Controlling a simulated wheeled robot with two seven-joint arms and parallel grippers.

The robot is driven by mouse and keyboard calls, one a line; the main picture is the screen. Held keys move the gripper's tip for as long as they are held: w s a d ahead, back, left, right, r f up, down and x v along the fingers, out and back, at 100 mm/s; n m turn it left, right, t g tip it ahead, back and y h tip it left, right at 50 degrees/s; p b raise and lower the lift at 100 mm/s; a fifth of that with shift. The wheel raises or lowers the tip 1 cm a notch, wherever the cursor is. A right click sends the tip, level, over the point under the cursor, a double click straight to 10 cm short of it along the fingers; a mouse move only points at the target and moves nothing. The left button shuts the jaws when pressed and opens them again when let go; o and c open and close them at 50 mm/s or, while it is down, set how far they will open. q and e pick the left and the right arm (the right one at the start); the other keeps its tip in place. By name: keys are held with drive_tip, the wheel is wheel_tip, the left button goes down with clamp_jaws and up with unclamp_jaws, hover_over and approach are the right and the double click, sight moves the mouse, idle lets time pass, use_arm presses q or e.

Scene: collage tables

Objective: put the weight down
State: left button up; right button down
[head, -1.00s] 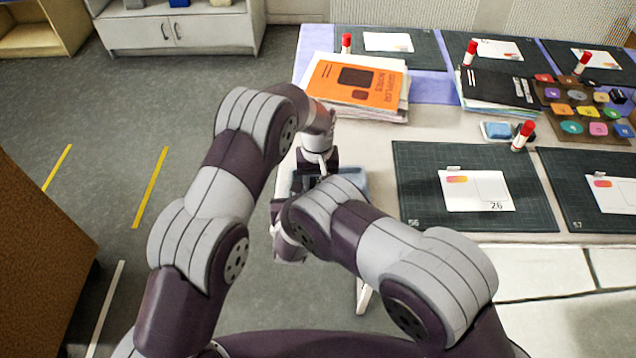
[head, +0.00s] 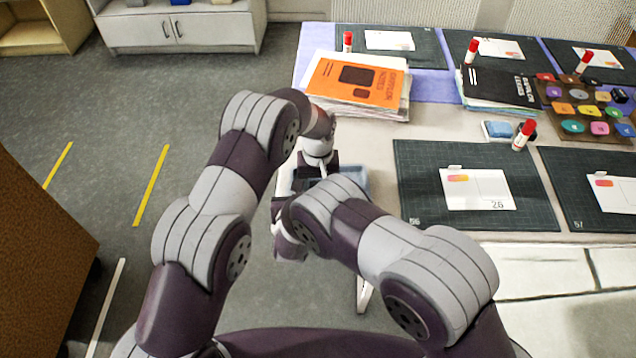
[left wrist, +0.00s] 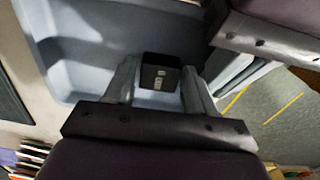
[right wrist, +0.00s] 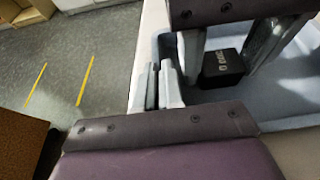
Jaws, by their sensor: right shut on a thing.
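The weight is a small black block (left wrist: 160,73) with white markings, inside the pale blue tray (left wrist: 60,70). It also shows in the right wrist view (right wrist: 222,68). My left gripper (left wrist: 158,88) is open, with one finger on each side of the weight and a visible gap at each side. My right gripper (right wrist: 161,88) is closed on the tray's side wall, its fingers close together at the rim. In the head view the tray (head: 357,180) is mostly behind my arms, and the weight is hidden.
The tray is at the table's left edge, with open floor beyond. To its right lies a dark cutting mat (head: 420,190) with a white card (head: 477,190). An orange book (head: 357,82) tops a stack behind. A red-capped glue stick (head: 524,134) stands near the mat.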

use_arm(q)
wheel_tip(320, 180, up, 8)
drive_tip(key=shift+r, duration=0.25)
use_arm(e)
drive_tip(key=c, duration=1.2)
unclamp_jaws()
